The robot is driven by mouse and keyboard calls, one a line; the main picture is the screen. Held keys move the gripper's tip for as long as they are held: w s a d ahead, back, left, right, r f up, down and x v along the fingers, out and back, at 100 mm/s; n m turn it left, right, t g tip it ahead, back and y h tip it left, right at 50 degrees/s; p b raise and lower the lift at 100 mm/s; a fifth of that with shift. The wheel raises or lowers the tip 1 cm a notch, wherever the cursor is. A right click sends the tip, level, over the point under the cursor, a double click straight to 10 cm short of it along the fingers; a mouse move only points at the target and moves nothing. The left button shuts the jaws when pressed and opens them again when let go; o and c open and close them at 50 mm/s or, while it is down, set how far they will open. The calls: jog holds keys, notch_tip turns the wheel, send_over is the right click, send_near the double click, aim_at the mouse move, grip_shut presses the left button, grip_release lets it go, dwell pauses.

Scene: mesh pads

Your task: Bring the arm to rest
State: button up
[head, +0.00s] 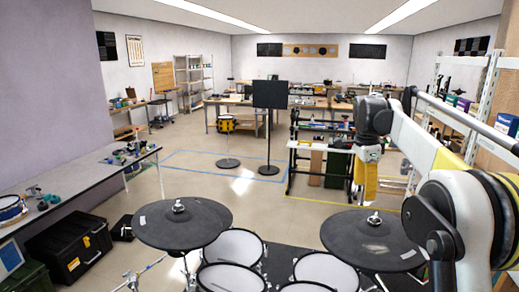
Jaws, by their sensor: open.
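My arm enters from the right edge and reaches toward the middle of the room, above the right black pad. My gripper (366,182) hangs at its end, pointing down, and looks yellow below a white ring. It is open, with nothing seen held in it. Its fingertips are small and hard to make out. It is in front of the far benches and the pale floor, apart from the drum pads as far as I can tell.
Below stands a drum kit with a left black pad (182,222), a right black pad (374,238) and several white mesh pads (233,246). A grey bench (75,178) runs along the left. A black music stand (269,95) stands mid-room. Open floor (210,180) lies between.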

jog(key=s+a+f+n+t+b, duration=0.1)
jog(key=s+a+f+n+b, duration=0.15)
jog(key=s, duration=0.45)
jog(key=s+a+f+n+t+b, duration=0.2)
jog(key=s+a+n+b, duration=0.15)
jog(key=s, duration=0.25)
jog(key=s+a+f+n+t+b, duration=0.1)
jog(key=s+a+f+n+b, duration=0.25)
jog(key=s, duration=0.35)
jog(key=s+a+f+n+t+b, duration=0.1)
jog(key=s+f+n, duration=0.3)
jog(key=s+f, duration=0.4)
jog(key=s+a+f+n+t+y+b, duration=0.1)
jog(key=s+a+f+n+b, duration=0.2)
jog(key=s+f, duration=0.5)
jog(key=shift+a+f+n+t+b, duration=0.15)
jog(key=shift+f+n+t+b, duration=0.15)
jog(key=shift+n+b, duration=0.5)
jog(key=shift+w, duration=0.1)
